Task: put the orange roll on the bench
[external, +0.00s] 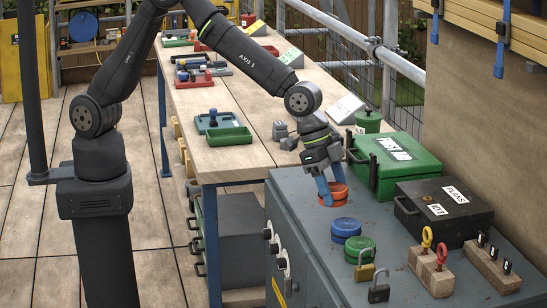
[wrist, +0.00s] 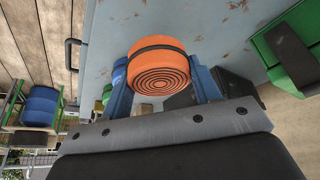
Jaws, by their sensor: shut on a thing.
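The orange roll (external: 334,196) is at the grey cabinet's top, near its back edge, next to the bench. My gripper (external: 331,184) reaches down to it with blue fingers shut on its sides. In the wrist view the roll (wrist: 160,68), with a dark band and ringed end face, sits between the two fingers (wrist: 160,98). I cannot tell whether it touches the cabinet top or is slightly above it. The wooden bench (external: 232,160) stands behind and left of the cabinet, with bare wood at its near end.
A blue roll (external: 346,228) and a green roll (external: 360,249) stand on the grey cabinet (external: 300,200). A green first-aid box (external: 396,163), a dark plans box (external: 447,208) and padlocks (external: 379,288) are nearby. Trays (external: 229,136), grey blocks (external: 281,131) and a green canister (external: 368,123) occupy the bench.

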